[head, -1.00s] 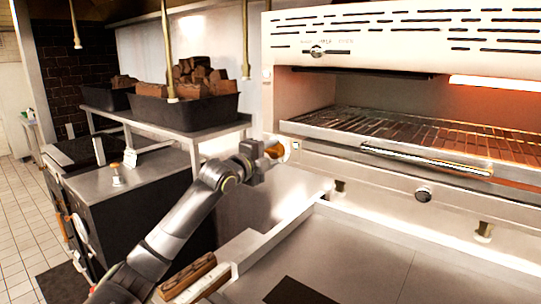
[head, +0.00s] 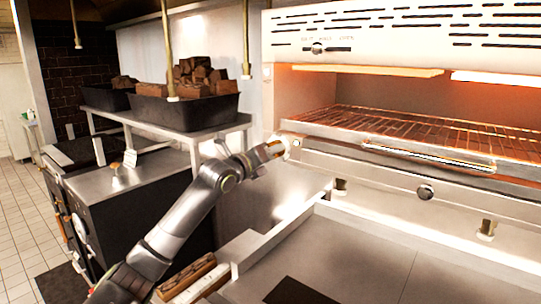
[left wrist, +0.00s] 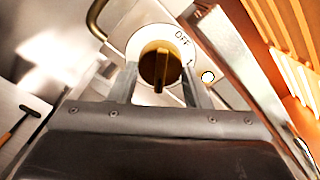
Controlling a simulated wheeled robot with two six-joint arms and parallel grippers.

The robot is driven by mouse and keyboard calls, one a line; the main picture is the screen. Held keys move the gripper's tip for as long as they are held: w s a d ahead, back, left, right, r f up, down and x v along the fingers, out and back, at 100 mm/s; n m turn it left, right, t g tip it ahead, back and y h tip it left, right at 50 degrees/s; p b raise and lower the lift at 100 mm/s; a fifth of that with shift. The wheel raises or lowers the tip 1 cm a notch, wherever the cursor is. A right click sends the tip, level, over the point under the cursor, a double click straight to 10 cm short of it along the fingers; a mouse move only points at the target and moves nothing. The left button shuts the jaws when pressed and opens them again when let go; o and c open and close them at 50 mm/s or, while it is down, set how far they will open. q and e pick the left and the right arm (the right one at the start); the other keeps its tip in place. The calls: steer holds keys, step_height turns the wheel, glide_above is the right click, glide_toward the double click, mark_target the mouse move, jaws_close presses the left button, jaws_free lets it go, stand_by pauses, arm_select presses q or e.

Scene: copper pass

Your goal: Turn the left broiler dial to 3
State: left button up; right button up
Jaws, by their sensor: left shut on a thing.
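The broiler (head: 400,30) stands at the right in the head view, with a wire rack (head: 420,130) inside. Its left dial (left wrist: 160,64) is a brass-coloured knob on a white plate marked OFF in the left wrist view. My left gripper (head: 278,148) is at the left end of the broiler's front, shut on this dial. In the left wrist view its two fingers stand on either side of the knob. The other printed marks are mostly hidden. My right gripper is not in view.
A steel counter (head: 350,255) spans below the broiler. Black bins of wood chunks (head: 185,112) stand on a shelf at the left. A wooden-topped block (head: 190,278) lies near my left arm. A tiled floor (head: 25,235) is open at far left.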

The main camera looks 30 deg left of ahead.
arm_select(q)
steer(key=shift+r+m, duration=0.35)
steer(key=shift+m, duration=0.45)
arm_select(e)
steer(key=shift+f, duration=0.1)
arm_select(q)
steer(key=o, duration=1)
steer(key=shift+w+f, duration=0.15)
steer(key=shift+f, duration=0.1)
steer(key=shift+f, duration=0.1)
